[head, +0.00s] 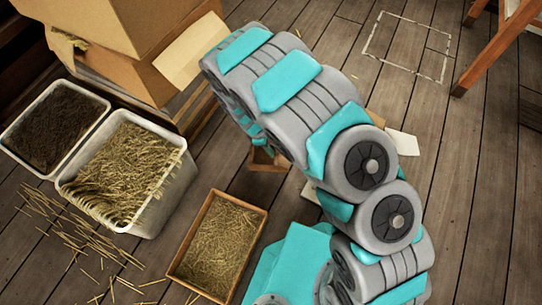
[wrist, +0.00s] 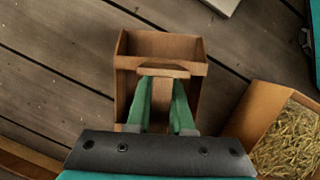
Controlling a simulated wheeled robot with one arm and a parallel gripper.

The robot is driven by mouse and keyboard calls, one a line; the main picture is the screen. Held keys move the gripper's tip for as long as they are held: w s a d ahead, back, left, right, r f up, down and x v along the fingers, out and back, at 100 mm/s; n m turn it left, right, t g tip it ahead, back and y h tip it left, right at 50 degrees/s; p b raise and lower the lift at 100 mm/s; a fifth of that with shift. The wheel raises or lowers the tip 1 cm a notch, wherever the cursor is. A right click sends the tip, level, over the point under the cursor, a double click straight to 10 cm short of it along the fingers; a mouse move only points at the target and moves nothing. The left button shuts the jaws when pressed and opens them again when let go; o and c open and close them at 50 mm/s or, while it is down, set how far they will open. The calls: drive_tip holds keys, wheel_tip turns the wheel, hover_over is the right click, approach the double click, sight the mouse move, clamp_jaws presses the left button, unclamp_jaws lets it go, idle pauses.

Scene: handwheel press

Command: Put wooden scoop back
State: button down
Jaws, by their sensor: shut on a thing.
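The wooden scoop (wrist: 162,92) shows in the wrist view as brown wood between the green fingers of my gripper (wrist: 161,112). A short crossbar lies just past the fingertips. Box-like wooden walls with a dark hollow surround it on the far side and both sides. I cannot tell if these walls are all one piece with the held part, or if they touch the floor. My gripper is shut on the wood. In the head view my arm hides the gripper, and only a bit of brown wood (head: 268,160) shows below the arm.
A shallow wooden crate of straw (head: 246,197) stands close by, at the right in the wrist view (wrist: 243,118). White bins of straw (head: 150,222) and dark soil (head: 22,155), with cardboard boxes (head: 120,25), stand left. A dashed outline (head: 408,16) marks clear floor; a wooden-legged piece (head: 490,55) stands right.

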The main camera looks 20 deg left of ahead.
drive_tip(key=shift+f+b, duration=0.35)
drive_tip(key=shift+f, duration=2.05)
drive_tip(key=c, duration=0.8)
unclamp_jaws()
